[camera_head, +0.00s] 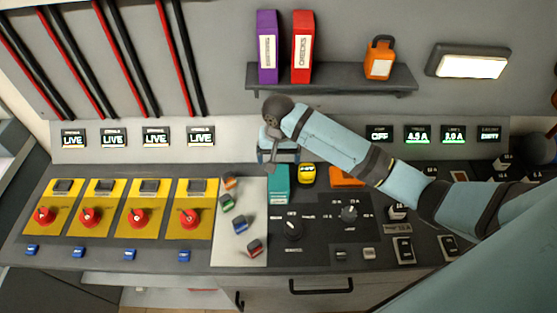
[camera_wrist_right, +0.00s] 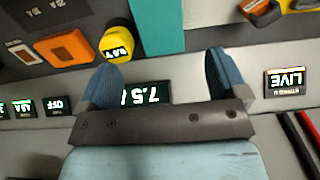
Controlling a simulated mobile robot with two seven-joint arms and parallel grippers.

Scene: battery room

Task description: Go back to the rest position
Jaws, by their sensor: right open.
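My right arm reaches in from the lower right in the head view. My right gripper (camera_head: 277,157) is at the middle of the console, in front of the upright display strip and by the far end of a teal block (camera_head: 277,182). In the right wrist view the two blue fingers of my right gripper (camera_wrist_right: 160,78) are spread wide with nothing between them. A small display (camera_wrist_right: 150,93) reading 7.5 shows behind the gap. The teal block (camera_wrist_right: 157,25) lies beyond the fingertips, apart from them. My left gripper is not in view.
A yellow piece (camera_head: 306,173) and an orange piece (camera_head: 347,177) sit beside the teal block, close under my arm. Yellow panels with red switches (camera_head: 138,216) are at left. A shelf (camera_head: 340,80) with binders and an orange lock-like object (camera_head: 380,58) is above.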

